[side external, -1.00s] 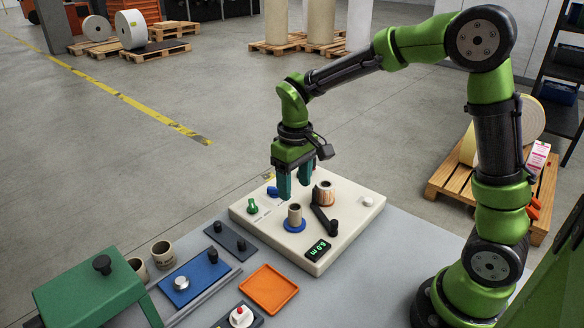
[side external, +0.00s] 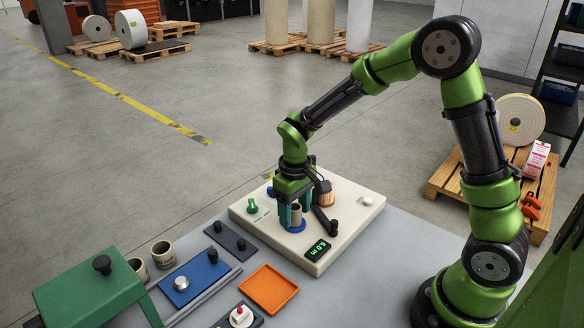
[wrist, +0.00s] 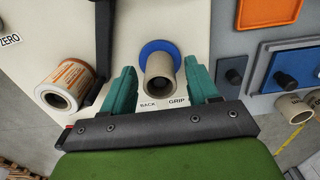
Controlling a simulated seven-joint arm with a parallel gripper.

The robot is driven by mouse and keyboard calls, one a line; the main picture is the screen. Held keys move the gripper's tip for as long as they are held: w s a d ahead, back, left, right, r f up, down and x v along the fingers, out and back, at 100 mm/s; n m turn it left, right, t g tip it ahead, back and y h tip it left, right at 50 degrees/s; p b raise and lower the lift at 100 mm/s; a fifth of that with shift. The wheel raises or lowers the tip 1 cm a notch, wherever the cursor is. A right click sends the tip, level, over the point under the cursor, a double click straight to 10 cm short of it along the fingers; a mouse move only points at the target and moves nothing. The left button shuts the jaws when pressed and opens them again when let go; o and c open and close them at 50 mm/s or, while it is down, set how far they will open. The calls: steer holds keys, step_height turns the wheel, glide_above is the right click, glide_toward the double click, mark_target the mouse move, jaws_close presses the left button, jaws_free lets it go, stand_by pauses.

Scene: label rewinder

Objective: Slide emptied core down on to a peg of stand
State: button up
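The emptied core, a bare brown tube (side external: 297,212), stands upright on the blue-flanged spindle of the cream rewinder (side external: 342,229). In the wrist view the core (wrist: 160,84) shows its open end against the blue disc (wrist: 158,50). My gripper (side external: 295,222) is lowered over it with one teal finger on each side. In the wrist view my gripper (wrist: 160,88) is open, with a gap between each finger and the core. I cannot tell for certain which fixture is the peg stand; a dark plate with two black upright parts (side external: 231,238) lies left of the rewinder.
A label roll (side external: 324,193) sits on the other spindle, with a black arm (side external: 322,217) close to my gripper. Two other cores (side external: 161,253), a blue panel (side external: 194,279), an orange tray (side external: 268,289) and a green-covered unit (side external: 90,290) occupy the bench.

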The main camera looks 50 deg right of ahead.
steer(key=c, duration=0.7)
steer(key=shift+r, duration=3.5)
